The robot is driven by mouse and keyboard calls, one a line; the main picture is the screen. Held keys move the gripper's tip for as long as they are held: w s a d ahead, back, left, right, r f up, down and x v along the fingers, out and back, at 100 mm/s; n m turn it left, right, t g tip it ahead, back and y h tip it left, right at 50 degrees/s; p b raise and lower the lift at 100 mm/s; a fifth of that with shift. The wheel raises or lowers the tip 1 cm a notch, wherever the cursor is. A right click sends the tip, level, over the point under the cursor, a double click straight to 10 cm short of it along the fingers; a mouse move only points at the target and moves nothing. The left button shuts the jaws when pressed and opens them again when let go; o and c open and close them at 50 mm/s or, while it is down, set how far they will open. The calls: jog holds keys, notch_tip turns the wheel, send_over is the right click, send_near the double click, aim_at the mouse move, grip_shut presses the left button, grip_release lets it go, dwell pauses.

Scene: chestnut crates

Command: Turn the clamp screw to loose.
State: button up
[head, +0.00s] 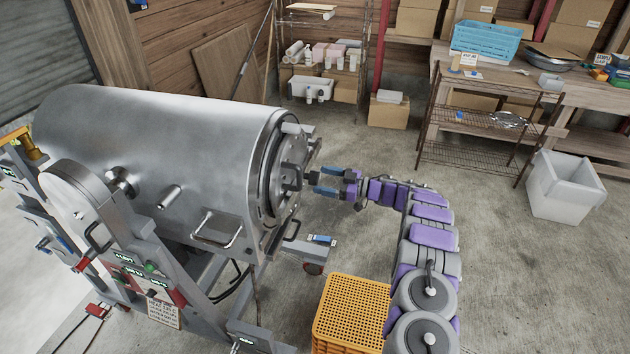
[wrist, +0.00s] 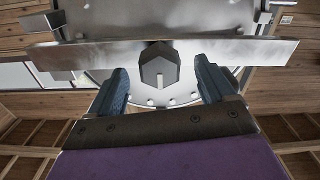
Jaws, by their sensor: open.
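The clamp screw (wrist: 158,70) is a dark grey, faceted knob with a short white mark on its face. It shows in the middle of the wrist view, in front of a metal bar. My gripper (head: 319,181) is open, with its blue fingers facing the door end of the large steel drum (head: 165,140) in the head view. In the wrist view my gripper's fingers (wrist: 160,78) stand on either side of the screw, with a visible gap on each side. The screw is hard to make out in the head view, among the door fittings.
A metal bar (wrist: 85,56) crosses the wrist view behind the screw. A yellow crate (head: 350,310) stands on the floor below my arm. A wire rack (head: 480,135) and a white bin (head: 563,187) are at the right. Open concrete floor lies between.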

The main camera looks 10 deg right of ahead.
aim_at(320, 179)
jog(key=shift+x, duration=1.2)
jog(key=shift+w+a, duration=0.35)
jog(key=shift+a, duration=0.2)
jog(key=shift+d, duration=0.3)
jog(key=c, duration=0.7)
jog(key=shift+a, duration=0.1)
jog(key=c, duration=0.3)
